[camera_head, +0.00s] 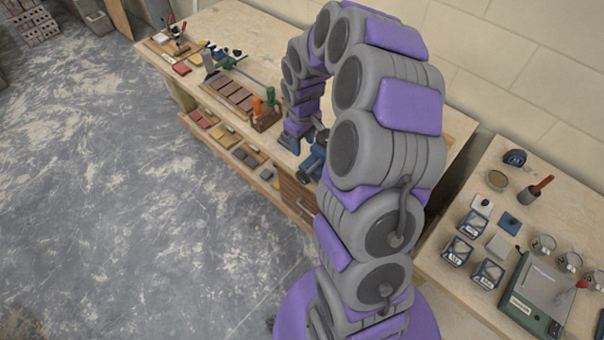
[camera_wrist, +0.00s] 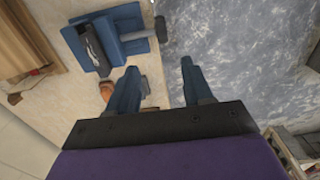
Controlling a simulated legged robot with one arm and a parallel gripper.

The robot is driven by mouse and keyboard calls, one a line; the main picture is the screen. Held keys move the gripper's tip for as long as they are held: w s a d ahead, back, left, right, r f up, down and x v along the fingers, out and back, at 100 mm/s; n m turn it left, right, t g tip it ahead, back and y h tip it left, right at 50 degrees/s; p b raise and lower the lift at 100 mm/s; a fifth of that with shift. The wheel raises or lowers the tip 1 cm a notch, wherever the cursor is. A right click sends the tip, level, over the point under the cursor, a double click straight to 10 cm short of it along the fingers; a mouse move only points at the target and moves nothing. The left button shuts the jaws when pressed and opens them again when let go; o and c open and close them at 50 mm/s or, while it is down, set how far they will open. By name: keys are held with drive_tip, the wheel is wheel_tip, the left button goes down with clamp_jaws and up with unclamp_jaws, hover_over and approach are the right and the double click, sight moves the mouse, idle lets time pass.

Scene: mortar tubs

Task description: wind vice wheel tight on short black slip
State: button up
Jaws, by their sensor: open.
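The blue vice (camera_wrist: 128,24) is at the top left of the wrist view, on the bench. It also shows in the head view (camera_head: 314,160), partly hidden by my arm. A dark slip (camera_wrist: 93,48) lies at the vice's jaws; I cannot tell how firmly it is held. A dark grey wheel (camera_wrist: 160,29) is on the end of a rod at the vice's right side, past the bench edge. My gripper (camera_wrist: 159,68) is open and empty. In the head view my gripper (camera_head: 290,142) is small beside the vice.
An orange-brown handle (camera_wrist: 106,91) is close beside the left finger. Green and orange handled tools (camera_head: 264,104) stand in a block on the bench, with a tray of brown slips (camera_head: 235,95) further left. Open floor (camera_head: 150,200) lies in front. A second bench (camera_head: 440,265) holds tubs and a scale.

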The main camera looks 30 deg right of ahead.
approach(303, 173)
drive_tip(key=f, duration=0.3)
drive_tip(key=a+f, duration=0.1)
drive_tip(key=f, duration=0.3)
drive_tip(key=f+b, duration=0.1)
drive_tip(key=f, duration=0.2)
drive_tip(key=shift+w+a+f, duration=0.15)
drive_tip(key=shift+f, duration=0.2)
drive_tip(key=shift+d+f, duration=0.1)
drive_tip(key=shift+d, duration=1.1)
drive_tip(key=shift+c, duration=1.6)
drive_tip(key=shift+a, duration=0.7)
drive_tip(key=shift+c, duration=1.4)
drive_tip(key=shift+a, duration=0.1)
drive_tip(key=shift+c, duration=0.9)
drive_tip(key=shift+d, duration=0.25)
clamp_jaws()
drive_tip(key=shift+a, duration=0.1)
drive_tip(key=shift+s+t, duration=0.2)
drive_tip(key=shift+t, duration=0.2)
